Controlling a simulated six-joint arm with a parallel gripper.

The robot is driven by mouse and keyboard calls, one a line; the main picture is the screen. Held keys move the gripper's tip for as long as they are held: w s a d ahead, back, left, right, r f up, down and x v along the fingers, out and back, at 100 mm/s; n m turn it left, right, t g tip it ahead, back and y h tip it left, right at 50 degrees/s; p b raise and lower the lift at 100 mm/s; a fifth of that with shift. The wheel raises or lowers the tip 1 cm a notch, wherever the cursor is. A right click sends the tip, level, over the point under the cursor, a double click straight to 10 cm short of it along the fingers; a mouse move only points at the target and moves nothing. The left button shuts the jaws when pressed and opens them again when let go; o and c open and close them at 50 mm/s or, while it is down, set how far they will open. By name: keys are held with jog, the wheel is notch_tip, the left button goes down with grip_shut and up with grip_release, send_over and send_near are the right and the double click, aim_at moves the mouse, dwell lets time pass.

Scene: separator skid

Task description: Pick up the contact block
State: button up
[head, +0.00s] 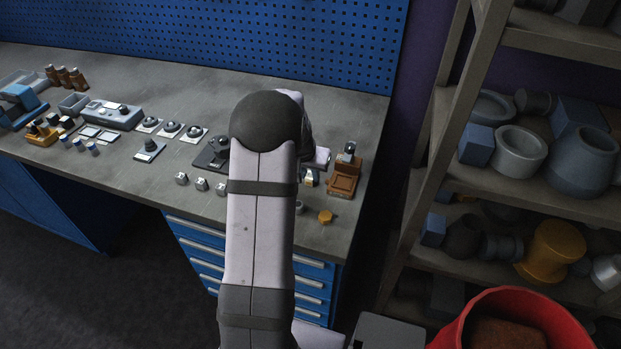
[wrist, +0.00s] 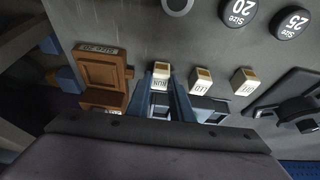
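In the wrist view my gripper (wrist: 162,78) reaches over the bench with its two blue-grey fingers a short gap apart. A small white block with a tan top and a dark label (wrist: 160,84) shows between the fingertips; I cannot tell if they touch it. A grey-blue piece (wrist: 160,104) shows between the fingers nearer the palm. I cannot tell for certain which of these is the contact block. Two similar labelled white blocks (wrist: 201,86) (wrist: 243,87) stand to the right. In the head view my arm hides the gripper's fingers.
A brown fixture (wrist: 101,70) stands left of the fingers; it also shows in the head view (head: 343,181). A grey-blue box (wrist: 208,107) sits close on the right. Round size-marked discs (wrist: 238,12) lie beyond. A shelf (head: 560,45) and red bin (head: 520,300) stand right of the bench.

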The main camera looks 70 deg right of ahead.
aim_at(310, 177)
grip_shut()
jog(key=shift+d+r+b, duration=0.1)
jog(key=shift+r+b, duration=0.2)
jog(key=shift+r, duration=0.3)
notch_tip(310, 177, up, 9)
jog(key=b, duration=0.3)
jog(key=w+d+p, duration=0.8)
jog(key=w+p, duration=0.2)
jog(key=w, duration=0.3)
jog(key=shift+w+d+f, duration=0.15)
jog(key=shift+w+f, duration=0.1)
jog(key=shift+f, duration=0.15)
